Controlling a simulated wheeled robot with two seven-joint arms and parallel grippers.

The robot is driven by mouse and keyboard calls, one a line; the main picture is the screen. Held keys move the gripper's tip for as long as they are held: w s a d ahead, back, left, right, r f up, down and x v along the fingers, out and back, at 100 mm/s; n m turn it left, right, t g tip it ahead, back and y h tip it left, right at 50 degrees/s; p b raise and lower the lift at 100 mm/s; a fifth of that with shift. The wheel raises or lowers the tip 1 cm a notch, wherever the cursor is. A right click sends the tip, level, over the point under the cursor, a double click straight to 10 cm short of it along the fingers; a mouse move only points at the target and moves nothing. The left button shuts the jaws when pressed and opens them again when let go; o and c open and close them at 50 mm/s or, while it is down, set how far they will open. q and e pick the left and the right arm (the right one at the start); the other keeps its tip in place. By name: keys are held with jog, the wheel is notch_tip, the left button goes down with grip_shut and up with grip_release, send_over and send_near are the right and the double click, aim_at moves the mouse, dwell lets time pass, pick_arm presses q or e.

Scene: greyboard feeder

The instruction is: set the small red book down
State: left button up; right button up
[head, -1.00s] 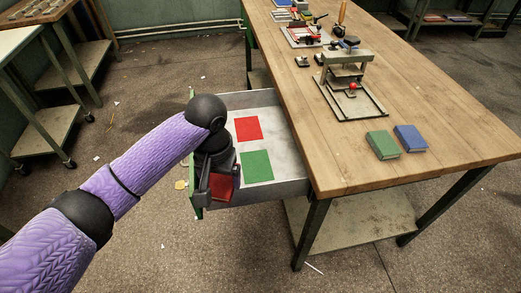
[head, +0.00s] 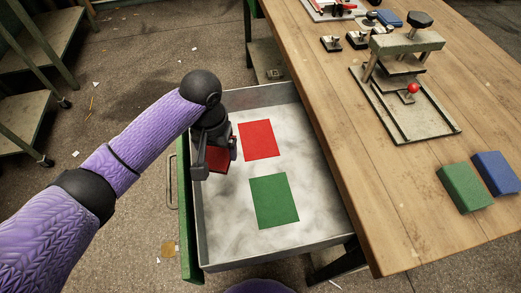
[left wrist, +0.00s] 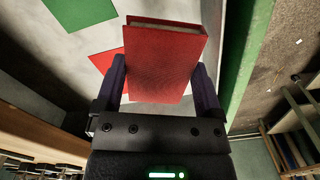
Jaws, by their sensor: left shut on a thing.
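My left gripper (head: 212,160) is shut on the small red book (head: 218,158) over the open drawer (head: 224,232), near its green front. In the left wrist view the red book (left wrist: 165,62) is clasped between the two fingers, its pale page edge facing away from the palm. A flat red patch (head: 259,140) lies on the drawer floor just right of the book, and a green patch (head: 273,201) lies nearer. The gap between the book and the floor is hard to judge. My right gripper is not in view.
The wooden table (head: 350,180) stands right of the drawer. The drawer floor around the patches is clear.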

aim_at(224, 179)
pick_arm(q)
jog(key=shift+s+f+b, duration=0.25)
jog(key=shift+f+b, duration=0.45)
jog(key=shift+f, duration=0.35)
notch_tip(224, 179, down, 8)
jog(key=b, duration=0.4)
jog(key=shift+r+b, duration=0.1)
jog(key=shift+b, duration=0.25)
jog(key=shift+f, duration=0.3)
jog(key=shift+r, duration=0.25)
jog(key=o, duration=1)
jog(key=shift+f, duration=0.1)
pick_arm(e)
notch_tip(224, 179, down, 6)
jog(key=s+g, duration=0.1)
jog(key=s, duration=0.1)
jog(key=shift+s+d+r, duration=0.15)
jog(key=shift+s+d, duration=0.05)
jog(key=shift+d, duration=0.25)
pick_arm(q)
notch_tip(224, 179, up, 12)
jog(key=p, duration=0.7)
jog(key=shift+r+p, duration=0.2)
jog(key=shift+p, duration=0.1)
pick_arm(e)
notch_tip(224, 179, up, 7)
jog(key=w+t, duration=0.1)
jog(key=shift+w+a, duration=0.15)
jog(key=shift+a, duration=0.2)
